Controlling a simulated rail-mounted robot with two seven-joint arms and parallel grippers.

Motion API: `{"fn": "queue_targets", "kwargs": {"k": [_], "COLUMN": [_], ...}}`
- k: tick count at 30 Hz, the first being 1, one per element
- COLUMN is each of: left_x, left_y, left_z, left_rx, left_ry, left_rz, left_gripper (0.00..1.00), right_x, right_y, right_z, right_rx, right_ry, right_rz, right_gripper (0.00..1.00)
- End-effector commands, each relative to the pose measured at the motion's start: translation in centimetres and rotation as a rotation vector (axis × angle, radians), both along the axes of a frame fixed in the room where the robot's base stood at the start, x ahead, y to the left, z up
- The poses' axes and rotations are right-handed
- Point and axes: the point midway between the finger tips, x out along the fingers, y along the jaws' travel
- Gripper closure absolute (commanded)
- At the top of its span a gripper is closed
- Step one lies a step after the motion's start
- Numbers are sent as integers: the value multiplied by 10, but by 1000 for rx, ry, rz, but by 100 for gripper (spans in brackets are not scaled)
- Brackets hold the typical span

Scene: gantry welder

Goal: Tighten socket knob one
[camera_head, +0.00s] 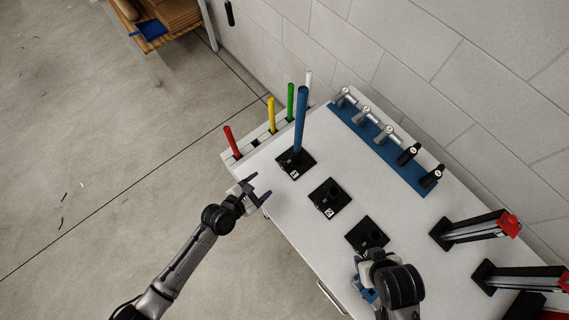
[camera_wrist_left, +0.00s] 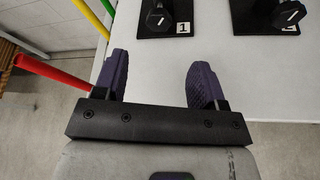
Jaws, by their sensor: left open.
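Socket one (camera_head: 303,170) is a black square block labelled 1 on the white table, with a tall blue rod (camera_head: 300,120) standing upright in it. In the left wrist view, its dark knob (camera_wrist_left: 158,19) faces me beside the 1 label. My left gripper (camera_head: 257,188) is open and empty at the table's near left edge, apart from the knob and pointing towards it. Its two purple-padded fingers also show in the left wrist view (camera_wrist_left: 160,66). My right gripper (camera_head: 370,258) is near socket three (camera_head: 367,233); its jaws are not clear.
Socket two (camera_head: 328,199) holds no rod. Red (camera_head: 232,142), yellow (camera_head: 271,115) and green (camera_head: 291,102) rods stand in a rack at the table's left end. A blue strip (camera_head: 372,142) with several handles lies along the wall. Black stands (camera_head: 472,230) are at right.

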Motion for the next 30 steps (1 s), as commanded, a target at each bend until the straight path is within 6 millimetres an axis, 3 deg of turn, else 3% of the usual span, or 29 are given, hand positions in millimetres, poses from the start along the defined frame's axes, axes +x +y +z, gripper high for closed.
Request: {"fn": "queue_targets", "kwargs": {"k": [18, 30], "left_x": [73, 89], "left_y": [-66, -82], "left_z": [-38, -46], "left_rx": [3, 3], "left_ry": [-3, -1], "left_rz": [-3, -2], "left_gripper": [35, 35], "right_x": [1, 1], "right_y": [3, 1], "right_z": [-18, -23], "right_rx": [11, 2], "right_ry": [-2, -3], "right_rz": [-6, -1], "right_gripper": [49, 49]}}
